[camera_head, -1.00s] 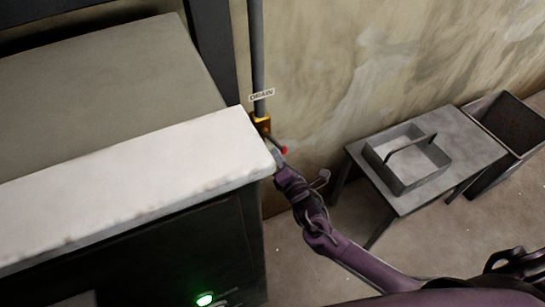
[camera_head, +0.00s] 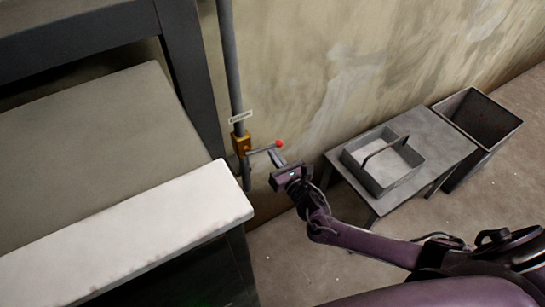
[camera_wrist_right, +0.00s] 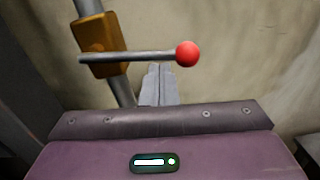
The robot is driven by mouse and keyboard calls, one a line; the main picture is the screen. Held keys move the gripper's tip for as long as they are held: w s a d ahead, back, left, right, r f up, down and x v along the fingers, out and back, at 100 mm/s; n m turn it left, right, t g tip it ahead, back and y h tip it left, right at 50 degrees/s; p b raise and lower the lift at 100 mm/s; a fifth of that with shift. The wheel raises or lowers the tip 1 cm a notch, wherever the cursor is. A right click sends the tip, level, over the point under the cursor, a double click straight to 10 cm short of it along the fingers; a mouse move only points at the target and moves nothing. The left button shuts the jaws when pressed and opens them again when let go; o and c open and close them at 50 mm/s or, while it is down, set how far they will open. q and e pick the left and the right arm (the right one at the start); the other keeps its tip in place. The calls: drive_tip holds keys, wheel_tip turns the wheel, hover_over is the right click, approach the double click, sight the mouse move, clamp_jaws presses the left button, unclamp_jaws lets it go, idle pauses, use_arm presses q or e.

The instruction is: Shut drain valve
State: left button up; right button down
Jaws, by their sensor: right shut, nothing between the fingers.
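The drain valve is a brass body (camera_head: 241,143) on a vertical grey pipe (camera_head: 231,60), below a small label (camera_head: 240,117). Its lever (camera_head: 262,150) sticks out sideways, across the pipe, and ends in a red knob (camera_head: 280,144). The right wrist view shows the brass body (camera_wrist_right: 101,42), the lever (camera_wrist_right: 135,56) and the red knob (camera_wrist_right: 188,54). My right gripper (camera_head: 272,156) is shut and empty, close to the lever near its knob. In the wrist view its fingertips (camera_wrist_right: 158,70) lie just under the lever; I cannot tell whether they touch. My left gripper is not in view.
A white-topped ledge (camera_head: 130,230) and dark frame stand left of the pipe. A small grey table (camera_head: 440,140) with a handled tray (camera_head: 412,160) stands right of my arm, and an open bin (camera_head: 505,124) beyond it. The wall is close behind the pipe.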

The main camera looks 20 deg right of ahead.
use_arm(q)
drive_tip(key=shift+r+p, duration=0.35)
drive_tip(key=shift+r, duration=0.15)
use_arm(e)
drive_tip(key=shift+d+r, duration=0.15)
drive_tip(key=shift+r, duration=0.4)
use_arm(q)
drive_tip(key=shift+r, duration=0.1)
use_arm(e)
drive_tip(key=shift+w+r, duration=0.1)
